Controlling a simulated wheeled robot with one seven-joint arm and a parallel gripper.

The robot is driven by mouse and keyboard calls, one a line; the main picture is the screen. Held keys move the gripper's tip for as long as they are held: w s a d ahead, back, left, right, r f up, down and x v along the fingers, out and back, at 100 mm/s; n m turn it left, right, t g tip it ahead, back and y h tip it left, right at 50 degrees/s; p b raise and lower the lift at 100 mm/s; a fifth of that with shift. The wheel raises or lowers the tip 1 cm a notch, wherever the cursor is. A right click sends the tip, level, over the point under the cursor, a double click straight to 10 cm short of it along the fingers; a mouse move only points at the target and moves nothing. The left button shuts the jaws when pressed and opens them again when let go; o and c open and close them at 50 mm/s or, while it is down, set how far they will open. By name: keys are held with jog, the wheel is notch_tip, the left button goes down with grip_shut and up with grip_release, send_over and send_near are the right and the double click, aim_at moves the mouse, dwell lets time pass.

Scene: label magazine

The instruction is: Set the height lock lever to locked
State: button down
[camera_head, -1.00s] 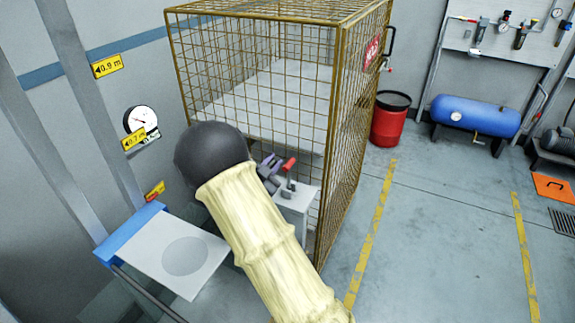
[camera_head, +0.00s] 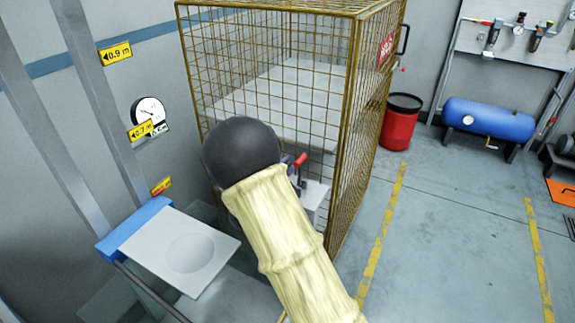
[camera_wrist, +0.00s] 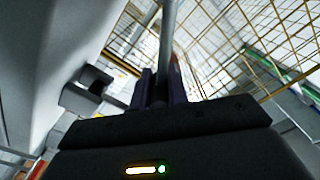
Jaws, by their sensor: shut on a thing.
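The height lock lever (camera_head: 299,161) has a red handle and stands on a small light grey box (camera_head: 315,193) beside the wire cage. My dark wrist and padded arm cover its lower left side in the head view. In the wrist view, my gripper (camera_wrist: 159,90) has its dark fingers closed about the lever's grey rod (camera_wrist: 166,45). A bit of red shows just behind the right finger. I cannot read any locked or unlocked marking.
A wire cage (camera_head: 345,130) stands right behind the lever. A white platform (camera_head: 185,250) with a blue edge is at the lower left, near a gauge (camera_head: 148,112) and yellow height signs (camera_head: 116,53).

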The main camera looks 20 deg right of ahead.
jog(key=c, duration=1.4)
grip_release()
jog(key=shift+o, duration=0.2)
jog(key=v, duration=1.7)
jog(key=shift+a+b, duration=0.25)
jog(key=shift+b, duration=0.1)
